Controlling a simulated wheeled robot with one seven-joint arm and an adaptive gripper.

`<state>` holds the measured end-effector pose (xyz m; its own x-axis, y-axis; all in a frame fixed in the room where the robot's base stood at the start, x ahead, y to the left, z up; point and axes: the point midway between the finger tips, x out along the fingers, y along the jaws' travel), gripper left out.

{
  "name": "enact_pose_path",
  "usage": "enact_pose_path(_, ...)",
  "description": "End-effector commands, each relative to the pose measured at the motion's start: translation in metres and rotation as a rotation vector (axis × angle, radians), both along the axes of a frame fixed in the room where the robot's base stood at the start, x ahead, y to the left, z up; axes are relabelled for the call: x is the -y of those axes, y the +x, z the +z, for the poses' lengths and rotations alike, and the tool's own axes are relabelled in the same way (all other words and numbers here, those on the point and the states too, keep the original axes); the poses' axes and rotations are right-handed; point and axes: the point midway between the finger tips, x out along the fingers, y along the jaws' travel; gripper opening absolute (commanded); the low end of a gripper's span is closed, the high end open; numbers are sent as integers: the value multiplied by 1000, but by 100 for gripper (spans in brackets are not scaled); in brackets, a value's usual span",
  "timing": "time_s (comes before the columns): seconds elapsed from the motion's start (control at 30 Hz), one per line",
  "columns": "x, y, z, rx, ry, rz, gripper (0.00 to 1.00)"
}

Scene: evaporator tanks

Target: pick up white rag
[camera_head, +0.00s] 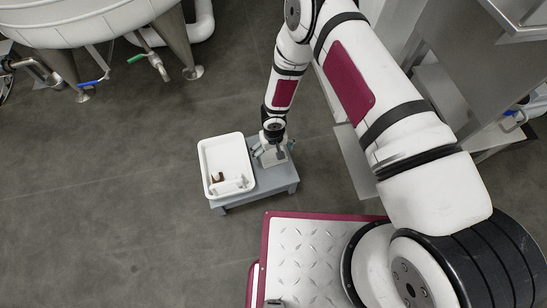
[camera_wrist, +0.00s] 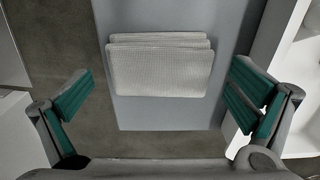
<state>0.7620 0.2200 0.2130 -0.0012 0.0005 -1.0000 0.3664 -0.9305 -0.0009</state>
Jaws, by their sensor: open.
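The white rag (camera_wrist: 160,68) is folded in layers, with a waffle texture. It lies flat on a small grey table (camera_wrist: 140,114). In the head view, part of the rag (camera_head: 269,160) shows below my gripper (camera_head: 271,149), which hides the rest. In the wrist view my gripper (camera_wrist: 163,92) is open, with green-padded fingers spread wide to the left and right of the rag. The fingers appear apart from the rag, and nothing is between them in their grasp. The exact height above the rag cannot be told.
A white tray (camera_head: 226,147) sits on the table's left part, holding a brown object (camera_head: 217,177) and a white item (camera_head: 232,187). A large tank (camera_head: 75,22) with legs and valves stands at the upper left. Grey metal equipment stands at right. Floor left of the table is clear.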

Motion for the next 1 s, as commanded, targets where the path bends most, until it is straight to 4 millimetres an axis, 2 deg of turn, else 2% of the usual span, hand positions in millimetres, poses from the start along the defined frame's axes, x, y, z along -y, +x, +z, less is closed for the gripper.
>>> enact_pose_path(0.03, 0, 0, -10, 0, 1, -1, 100)
enact_pose_path(0.13, 0, 0, -19, 0, 0, -1, 100)
enact_pose_path(0.43, 0, 0, -22, 1, -1, 0, 100)
enact_pose_path(0.63, 0, 0, -22, 1, -1, 0, 55)
enact_pose_path(1.0, 0, 0, -16, 1, -1, 0, 54)
